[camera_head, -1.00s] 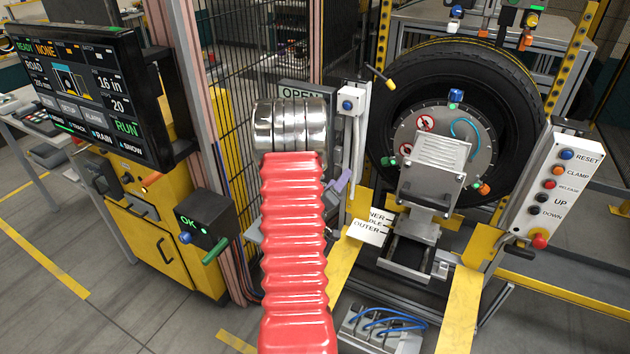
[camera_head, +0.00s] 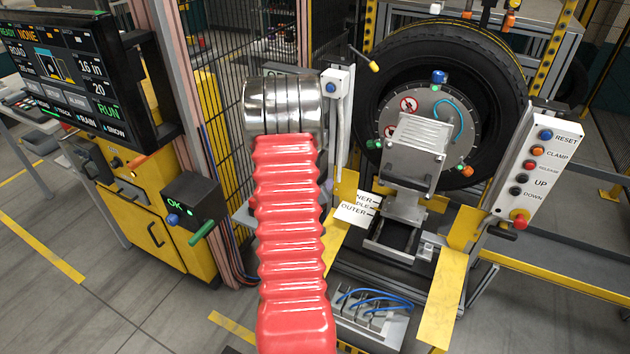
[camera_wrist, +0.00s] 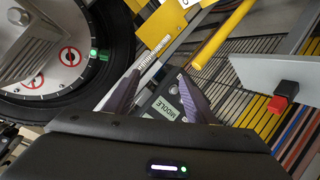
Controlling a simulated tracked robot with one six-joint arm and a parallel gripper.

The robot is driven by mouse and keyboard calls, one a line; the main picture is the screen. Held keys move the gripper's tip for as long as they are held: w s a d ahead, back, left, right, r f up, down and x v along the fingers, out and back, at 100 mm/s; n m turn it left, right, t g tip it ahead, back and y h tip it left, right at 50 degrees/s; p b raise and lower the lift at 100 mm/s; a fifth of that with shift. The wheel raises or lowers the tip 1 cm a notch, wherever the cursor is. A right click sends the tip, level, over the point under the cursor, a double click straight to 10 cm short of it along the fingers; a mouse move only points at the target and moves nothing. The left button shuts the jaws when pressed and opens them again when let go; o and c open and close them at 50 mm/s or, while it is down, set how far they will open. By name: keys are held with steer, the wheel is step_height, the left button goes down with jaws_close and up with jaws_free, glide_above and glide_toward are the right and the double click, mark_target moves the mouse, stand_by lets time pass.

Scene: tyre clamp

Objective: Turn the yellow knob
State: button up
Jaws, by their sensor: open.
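A lever with a yellow knob (camera_head: 374,66) at its end juts out left of the tyre (camera_head: 490,60) in the head view. In the wrist view, a yellow rod (camera_wrist: 222,35) slants across the upper middle; I cannot tell whether it belongs to that knob. My gripper (camera_wrist: 160,92) is open, its two purple-grey fingers apart with nothing held between them. A small panel reading MIDDLE (camera_wrist: 166,108) shows beyond the fingers, and the yellow rod lies above and right of them. In the head view my red arm hides most of the gripper.
A white button panel (camera_head: 538,165) stands at the right. A metal clamp block (camera_head: 412,155) sits before the tyre hub. At the left are a monitor (camera_head: 70,75), a yellow cabinet (camera_head: 160,230) and a black OK box (camera_head: 190,200). A grey plate with a red-tipped button (camera_wrist: 283,95) is right in the wrist view.

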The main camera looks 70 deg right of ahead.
steer(key=w+a+r+t+y, duration=0.1)
steer(key=w+a+y, duration=0.3)
steer(key=a, duration=0.5)
steer(key=w+a+r+n+t+y, duration=0.1)
steer(key=w+a+r+y, duration=0.1)
steer(key=w+a, duration=0.5)
steer(key=w+a+r+t+y, duration=0.1)
steer(key=w+a+y, duration=0.25)
steer(key=a, duration=0.75)
steer(key=s+a+r+n+y, duration=0.1)
steer(key=s+a+r+n, duration=0.1)
steer(key=a+r, duration=0.5)
steer(key=s+a+r+n+t+y, duration=0.1)
steer(key=s+a+r+n, duration=0.2)
steer(key=a+r, duration=0.4)
steer(key=s+a+r+n+y, duration=0.1)
steer(key=a+r+n, duration=0.3)
steer(key=a, duration=1.6)
step_height(320, 180, up, 4)
steer(key=shift+s+a+f+t+y, duration=0.25)
steer(key=shift+s+a+t+y, duration=0.1)
steer(key=shift+s, duration=0.35)
